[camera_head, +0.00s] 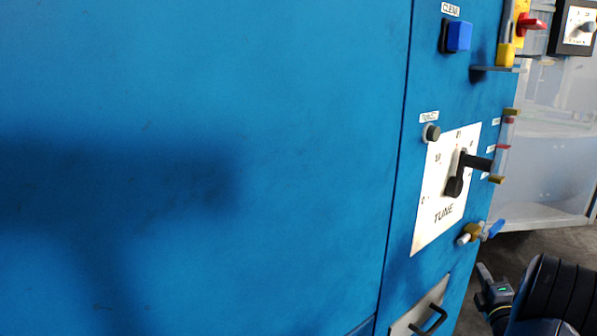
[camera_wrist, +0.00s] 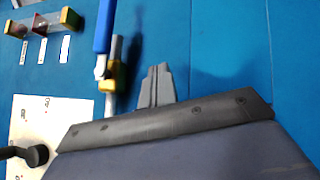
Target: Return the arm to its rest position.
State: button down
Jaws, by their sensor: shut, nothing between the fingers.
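My gripper (camera_wrist: 157,72) shows in the wrist view with its two grey fingers together and nothing between them. It points toward the blue cabinet front (camera_wrist: 220,40), just right of a valve with a yellow body (camera_wrist: 115,75) and blue handle (camera_wrist: 104,28). I cannot tell whether it touches anything. In the head view, part of my arm with the gripper (camera_head: 484,272) is at the lower right, below the same valve (camera_head: 473,232) and beside the cabinet (camera_head: 250,170).
A white TUNE panel (camera_head: 431,220) carries a black lever (camera_head: 454,186). A blue CLEAR button (camera_head: 459,37), a small round knob (camera_head: 432,133), a sight gauge (camera_head: 503,147) and a drawer handle (camera_head: 432,321) stick out from the cabinet. Floor (camera_head: 525,243) shows at the right.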

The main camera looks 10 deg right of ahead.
jog(key=s+a+m+g+p, duration=0.2)
jog(key=s+a+p, duration=0.3)
jog(key=a, duration=0.1)
jog(key=shift+r, duration=0.4)
jog(key=shift+a, duration=0.15)
dwell(0.4)
